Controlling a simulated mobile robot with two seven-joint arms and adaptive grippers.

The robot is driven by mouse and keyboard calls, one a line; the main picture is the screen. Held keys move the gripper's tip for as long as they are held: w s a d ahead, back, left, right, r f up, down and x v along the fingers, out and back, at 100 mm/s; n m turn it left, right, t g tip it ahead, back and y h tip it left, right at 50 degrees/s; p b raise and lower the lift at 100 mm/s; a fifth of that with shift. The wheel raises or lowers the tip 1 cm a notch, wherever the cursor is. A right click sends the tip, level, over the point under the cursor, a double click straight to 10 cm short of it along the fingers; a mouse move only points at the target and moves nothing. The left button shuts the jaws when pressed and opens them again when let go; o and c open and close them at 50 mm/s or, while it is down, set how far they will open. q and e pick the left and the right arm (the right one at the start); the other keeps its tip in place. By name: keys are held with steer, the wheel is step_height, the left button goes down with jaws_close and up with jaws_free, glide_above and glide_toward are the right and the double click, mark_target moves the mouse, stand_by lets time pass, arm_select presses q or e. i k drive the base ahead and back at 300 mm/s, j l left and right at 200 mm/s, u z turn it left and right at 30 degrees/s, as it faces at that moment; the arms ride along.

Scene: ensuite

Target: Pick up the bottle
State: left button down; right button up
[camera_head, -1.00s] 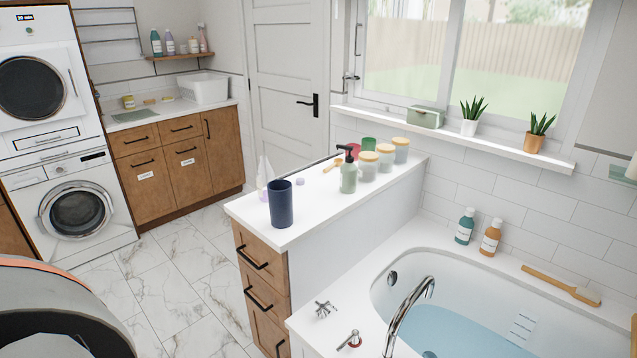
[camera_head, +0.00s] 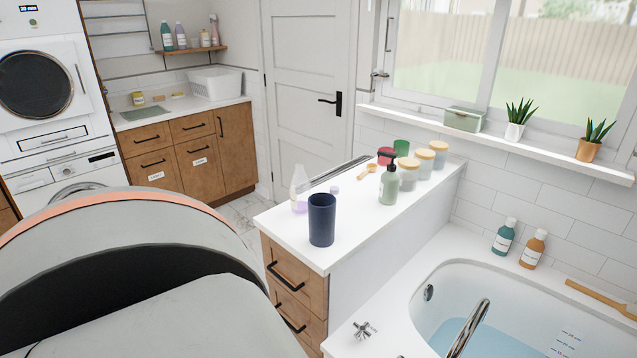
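Several bottles are in view, and I cannot tell which one the task means. A green pump bottle (camera_head: 389,184) with a black top stands upright on the white counter (camera_head: 356,224). A clear bottle with purple liquid (camera_head: 299,189) stands on the same counter, partly behind a dark blue cup (camera_head: 321,220). A teal bottle (camera_head: 503,237) and an orange bottle (camera_head: 533,249) stand on the bathtub's back ledge. Neither gripper is in view; a large grey part of my own arm fills the lower left.
Lidded jars (camera_head: 409,174), a red container (camera_head: 387,156) and a green cup (camera_head: 401,148) crowd the counter's far part. The counter's near right part is bare. A bathtub (camera_head: 460,284) with a tap (camera_head: 468,328) lies to the right. A wooden brush (camera_head: 602,298) rests on its ledge.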

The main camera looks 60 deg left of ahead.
mark_target(300, 184)
steer(key=j+z, duration=0.15)
steer(key=j, duration=0.15)
steer(key=k+j+z, duration=0.15)
steer(key=j, duration=0.2)
steer(key=j+z, duration=0.15)
steer(key=j, duration=0.15)
steer(key=k+j, duration=0.15)
steer(key=j, duration=0.25)
steer(key=k+j+z, duration=0.1)
steer(key=j, duration=0.3)
steer(key=k+j, duration=0.2)
steer(key=j, duration=0.15)
steer(key=k+j+z, duration=0.1)
steer(key=j, duration=0.3)
steer(key=k+j+z, duration=0.1)
steer(key=j, duration=0.25)
steer(key=k, duration=0.1)
